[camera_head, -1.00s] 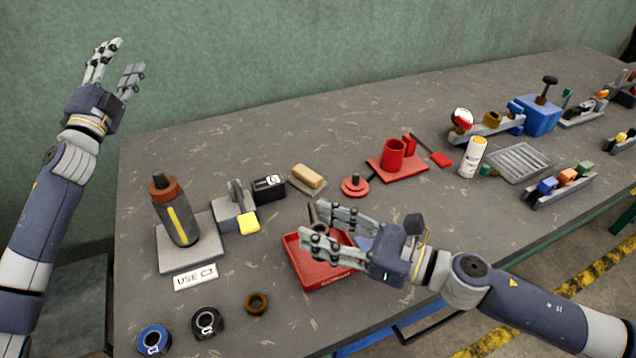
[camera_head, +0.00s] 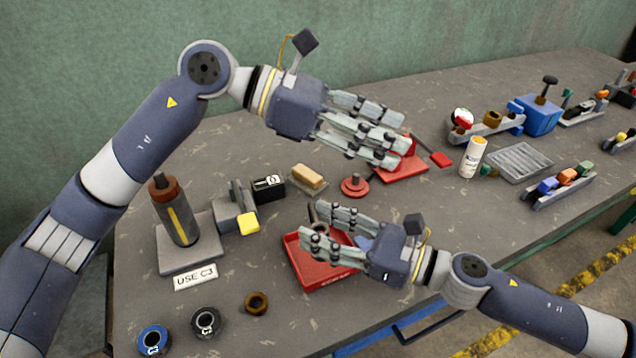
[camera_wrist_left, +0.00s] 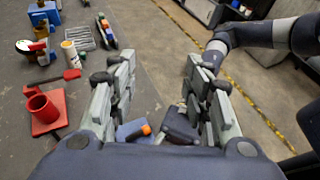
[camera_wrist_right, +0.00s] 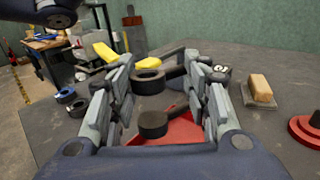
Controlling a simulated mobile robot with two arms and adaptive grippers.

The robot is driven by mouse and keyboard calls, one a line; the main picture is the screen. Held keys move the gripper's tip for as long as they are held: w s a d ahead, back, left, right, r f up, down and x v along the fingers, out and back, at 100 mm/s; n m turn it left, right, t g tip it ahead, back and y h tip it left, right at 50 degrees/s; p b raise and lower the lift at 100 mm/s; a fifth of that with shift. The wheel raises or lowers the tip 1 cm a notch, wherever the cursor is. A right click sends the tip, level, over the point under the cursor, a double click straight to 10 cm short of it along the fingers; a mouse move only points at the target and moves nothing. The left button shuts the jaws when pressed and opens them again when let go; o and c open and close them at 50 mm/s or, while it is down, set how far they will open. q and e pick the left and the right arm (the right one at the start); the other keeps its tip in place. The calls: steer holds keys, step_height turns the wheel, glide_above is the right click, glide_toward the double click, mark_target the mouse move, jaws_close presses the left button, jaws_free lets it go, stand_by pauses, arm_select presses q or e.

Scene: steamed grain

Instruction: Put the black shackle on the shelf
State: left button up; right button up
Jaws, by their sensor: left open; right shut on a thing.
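My right gripper (camera_head: 325,232) is low over the red tray (camera_head: 305,270), its fingers closed around a dark looped piece (camera_head: 319,212) that looks like the black shackle. In the right wrist view this black piece (camera_wrist_right: 149,82) lies between the fingertips, partly hidden by them. A black round piece (camera_wrist_right: 152,124) shows nearer the palm; I cannot tell whether it is part of the shackle. My left gripper (camera_head: 388,140) is open and empty, held above the bench behind the right one. I cannot pick out the shelf for certain.
A red block with a cup (camera_wrist_left: 45,108) is near the left gripper. A bottle on a plate (camera_head: 176,215), a yellow-tipped clamp (camera_head: 240,215), a tan block (camera_head: 308,178) and several rings (camera_head: 206,322) stand to the left. The bench's front edge is close to the right arm.

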arm_select(q)
steer(key=s+f+m+y, duration=0.4)
steer(key=f+y, duration=0.1)
steer(key=f, duration=0.1)
steer(key=m+t+y, duration=0.4)
steer(key=t+y, duration=0.3)
steer(key=y, duration=0.3)
glide_toward(312, 205)
steer(key=shift+w+a+f, duration=0.1)
steer(key=shift+w+f, duration=0.1)
steer(key=shift+w, duration=0.05)
steer(key=x, duration=1.1)
steer(key=shift+f, duration=0.4)
